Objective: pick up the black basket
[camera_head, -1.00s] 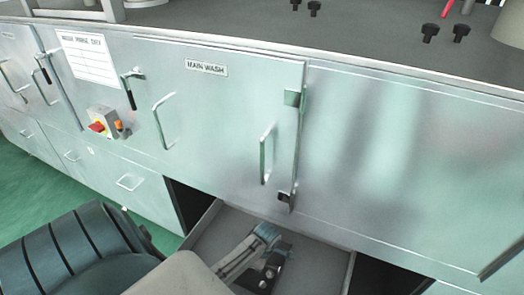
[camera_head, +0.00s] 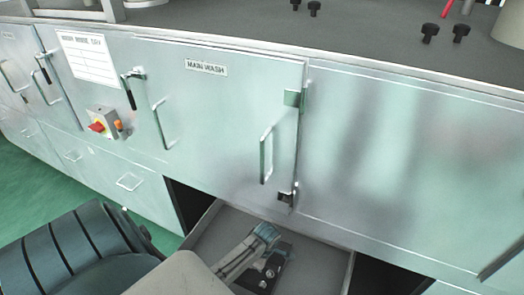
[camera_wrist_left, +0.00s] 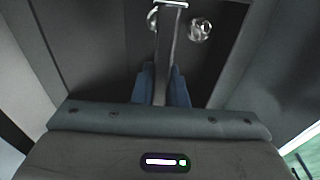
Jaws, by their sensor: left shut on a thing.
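My left arm reaches down into an open grey drawer (camera_head: 325,262) below the cabinet front. My left gripper (camera_head: 268,262) is low inside it, partly hidden by its own wrist. In the left wrist view its blue fingertips (camera_wrist_left: 164,80) are closed on a thin pale metal bar (camera_wrist_left: 167,40). The bar stands over a dark surface (camera_wrist_left: 105,55). I cannot make out a whole black basket in either view, nor tell whether the bar or dark surface belongs to one. My right gripper is not in view.
The steel cabinet front rises behind the drawer, with a main wash door (camera_head: 225,105) and its handle (camera_head: 266,155). A switch box (camera_head: 102,123) is to the left. A dark worktop (camera_head: 350,35) lies above. A round shiny knob (camera_wrist_left: 199,29) is near the fingers.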

